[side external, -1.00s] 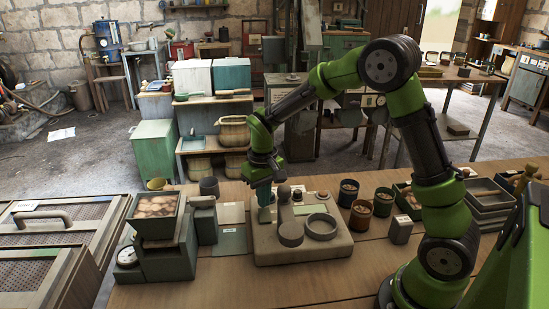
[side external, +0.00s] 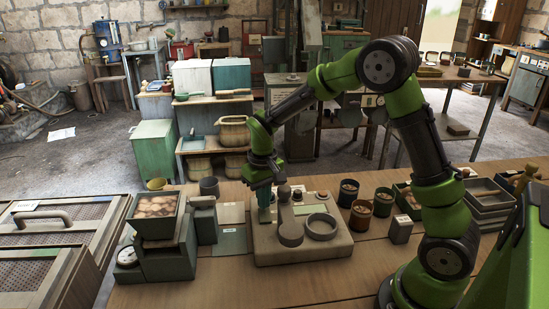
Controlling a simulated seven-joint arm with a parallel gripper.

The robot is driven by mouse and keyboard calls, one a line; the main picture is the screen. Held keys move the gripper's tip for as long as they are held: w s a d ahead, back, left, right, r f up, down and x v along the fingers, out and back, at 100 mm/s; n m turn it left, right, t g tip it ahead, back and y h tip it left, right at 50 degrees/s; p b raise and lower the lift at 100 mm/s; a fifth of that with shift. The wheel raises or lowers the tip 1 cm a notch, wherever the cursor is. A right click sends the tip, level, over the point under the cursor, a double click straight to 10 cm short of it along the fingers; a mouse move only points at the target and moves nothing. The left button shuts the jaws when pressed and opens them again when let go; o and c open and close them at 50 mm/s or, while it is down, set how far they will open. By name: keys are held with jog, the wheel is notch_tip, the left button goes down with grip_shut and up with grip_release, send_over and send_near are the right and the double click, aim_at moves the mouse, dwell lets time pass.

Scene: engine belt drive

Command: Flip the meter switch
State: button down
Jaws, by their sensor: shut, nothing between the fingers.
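A tan device with rounded edges (side external: 301,247) sits on the wooden bench, with round dark parts and a ring on its top. It looks like the belt drive base. My gripper (side external: 264,217) is shut and points down at the left rear part of this device, beside a dark upright post (side external: 286,212). Whether the fingertips touch the device cannot be told. The meter switch cannot be made out; a small dial (side external: 127,255) shows on the scale-like machine (side external: 160,235) at left, and small knobs (side external: 299,191) show at the back of the tan device.
Several small pots (side external: 348,192) of parts stand right of the device, with a dark block (side external: 400,229) and trays (side external: 487,197) further right. A flat green plate (side external: 230,240) lies left of it. The bench front (side external: 240,292) is clear.

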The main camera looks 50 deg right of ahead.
jog(key=shift+f, duration=0.65)
jog(key=shift+r, duration=3.55)
